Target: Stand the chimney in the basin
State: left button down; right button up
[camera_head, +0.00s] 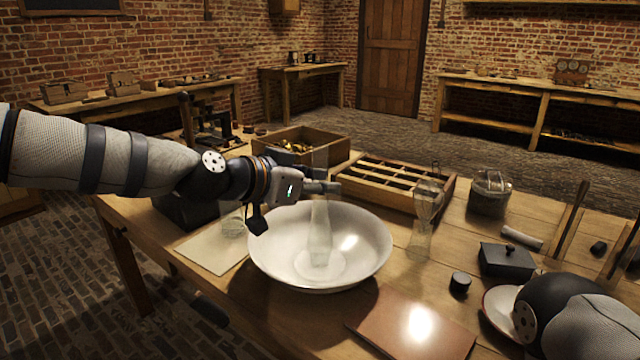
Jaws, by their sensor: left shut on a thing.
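The chimney (319,232) is a tall, clear glass tube, upright over the white basin (375,250). My left gripper (328,187) is shut on the upper part of the chimney, above the basin. The chimney's lower end shows inside the basin, near the middle of its floor. I cannot tell whether it touches the floor. The basin is round and glossy and stands on the wooden table. Part of my right arm shows at the lower right; its gripper is out of view.
A waisted glass vessel (424,215) stands close right of the basin. A compartment tray (395,195) and a wooden box (330,148) lie behind. A pale sheet (205,249) with a glass jar (232,224) is left; a brown board (410,330) lies in front. A black lidded box (505,260) is right.

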pick_arm(q)
jog(key=c, duration=1.4)
grip_release()
jog(key=shift+f, duration=0.2)
jog(key=shift+r, duration=0.3)
jog(key=p+v, duration=0.2)
jog(key=v, duration=1)
pick_arm(e)
jog(key=shift+w+r+t, duration=0.5)
jog(key=shift+w+r, duration=0.7)
